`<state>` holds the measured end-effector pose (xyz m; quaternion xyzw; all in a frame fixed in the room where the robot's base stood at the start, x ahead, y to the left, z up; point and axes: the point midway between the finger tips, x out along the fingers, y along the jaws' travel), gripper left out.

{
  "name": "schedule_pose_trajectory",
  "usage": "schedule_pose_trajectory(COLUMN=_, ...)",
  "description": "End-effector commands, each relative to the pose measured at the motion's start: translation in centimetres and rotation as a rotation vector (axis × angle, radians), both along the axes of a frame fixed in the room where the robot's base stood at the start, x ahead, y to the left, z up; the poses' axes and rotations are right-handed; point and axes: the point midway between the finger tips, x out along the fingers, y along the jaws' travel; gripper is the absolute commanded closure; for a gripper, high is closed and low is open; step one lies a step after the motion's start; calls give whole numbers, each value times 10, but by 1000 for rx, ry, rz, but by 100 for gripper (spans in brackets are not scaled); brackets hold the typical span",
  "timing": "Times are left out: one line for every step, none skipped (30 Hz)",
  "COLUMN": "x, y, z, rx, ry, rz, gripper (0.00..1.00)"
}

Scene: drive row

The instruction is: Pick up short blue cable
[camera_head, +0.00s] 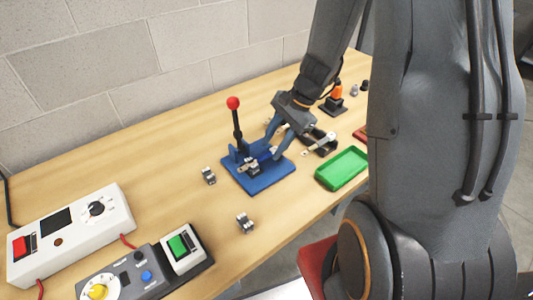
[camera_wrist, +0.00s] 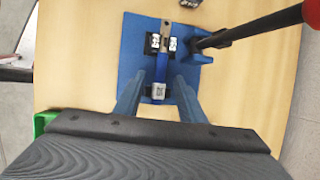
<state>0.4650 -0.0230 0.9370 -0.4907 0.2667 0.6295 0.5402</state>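The short blue cable (camera_wrist: 162,68) lies along the middle of a blue base plate (camera_wrist: 132,30), with a grey plug (camera_wrist: 158,91) at its near end. In the head view the cable (camera_head: 264,155) is partly covered by my gripper (camera_head: 276,147). In the wrist view my gripper (camera_wrist: 160,77) is open, with one finger on each side of the cable and a visible gap to it on both sides. I cannot tell how far above the plate the fingertips are.
A lever with a red knob (camera_head: 233,103) stands on the base plate. A green tray (camera_head: 343,169) lies to the right. Small metal connectors (camera_head: 209,175) (camera_head: 245,222) lie left and in front. A white control box (camera_head: 70,232) stands at the left.

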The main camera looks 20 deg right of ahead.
Motion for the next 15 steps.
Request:
schedule_pose_trajectory(x=0, y=3, z=-6, rx=1, ry=3, rz=2, gripper=64)
schedule_pose_trajectory(x=0, y=5, z=-8, rx=1, ry=2, rz=1, gripper=64)
schedule_pose_trajectory(x=0, y=6, z=-11, rx=1, ry=1, rz=2, gripper=64)
schedule_pose_trajectory(x=1, y=7, z=-13, rx=0, ry=1, rz=3, gripper=64)
schedule_pose_trajectory(x=1, y=7, z=-14, rx=-1, ry=1, rz=3, gripper=64)
schedule_pose_trajectory(x=1, y=8, z=-16, rx=0, ry=0, rz=2, gripper=64)
schedule_pose_trajectory(x=1, y=8, z=-16, rx=0, ry=0, rz=1, gripper=64)
schedule_pose_trajectory(x=1, y=8, z=-16, rx=0, ry=0, rz=1, gripper=64)
schedule_pose_trajectory(x=1, y=8, z=-17, rx=0, ry=0, rz=1, gripper=64)
schedule_pose_trajectory(x=2, y=8, z=-17, rx=-1, ry=-1, rz=1, gripper=64)
schedule_pose_trajectory(x=2, y=8, z=-16, rx=-1, ry=-1, rz=2, gripper=64)
schedule_pose_trajectory(x=1, y=8, z=-16, rx=-1, ry=-1, rz=2, gripper=64)
schedule_pose_trajectory(x=1, y=8, z=-16, rx=-1, ry=-1, rz=2, gripper=64)
schedule_pose_trajectory(x=1, y=8, z=-16, rx=-1, ry=-1, rz=2, gripper=67)
schedule_pose_trajectory(x=1, y=8, z=-16, rx=-1, ry=-1, rz=2, gripper=74)
